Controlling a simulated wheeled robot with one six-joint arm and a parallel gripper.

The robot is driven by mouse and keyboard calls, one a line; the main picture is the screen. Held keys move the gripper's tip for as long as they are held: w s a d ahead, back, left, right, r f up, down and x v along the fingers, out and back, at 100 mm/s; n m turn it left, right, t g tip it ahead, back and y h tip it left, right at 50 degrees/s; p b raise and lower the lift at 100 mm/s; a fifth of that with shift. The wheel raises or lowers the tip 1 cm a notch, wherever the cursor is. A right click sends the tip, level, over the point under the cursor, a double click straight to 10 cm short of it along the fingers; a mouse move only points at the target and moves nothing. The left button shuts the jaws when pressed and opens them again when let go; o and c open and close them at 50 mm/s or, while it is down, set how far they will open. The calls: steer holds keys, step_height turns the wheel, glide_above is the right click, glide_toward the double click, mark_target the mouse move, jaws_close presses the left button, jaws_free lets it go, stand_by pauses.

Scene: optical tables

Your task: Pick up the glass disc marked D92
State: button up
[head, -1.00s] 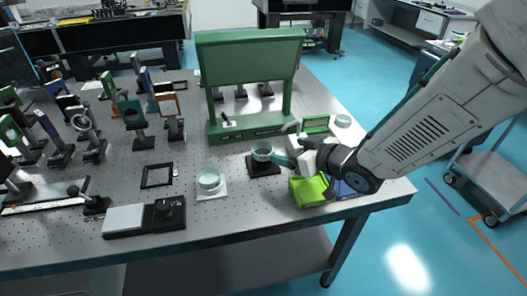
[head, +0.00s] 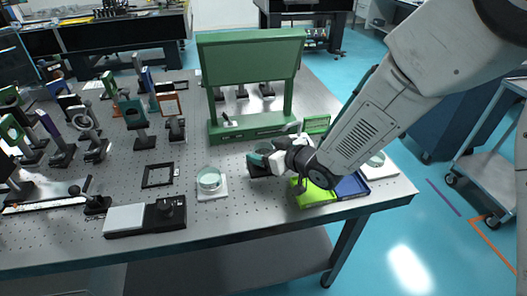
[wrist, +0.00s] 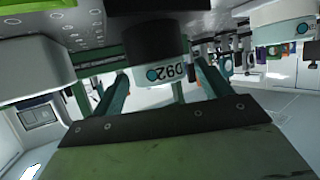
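The glass disc marked D92 (wrist: 164,72) shows in the wrist view, its label upside down, against a black base (wrist: 152,38). My gripper (wrist: 160,82) is open, with one teal finger on each side of the disc and visible gaps between. In the head view my gripper (head: 268,159) is low at the black base (head: 258,171), and it hides most of the disc there. I cannot tell how far the fingertips reach around the disc.
Another glass disc (head: 209,178) sits on a white base to the left. A green tray (head: 316,195) and a blue tray (head: 350,187) lie under my arm. A green frame (head: 250,85) stands behind. Optics mounts crowd the table's left side.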

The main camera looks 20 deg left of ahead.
steer(key=c, duration=1)
steer(key=shift+r, duration=0.1)
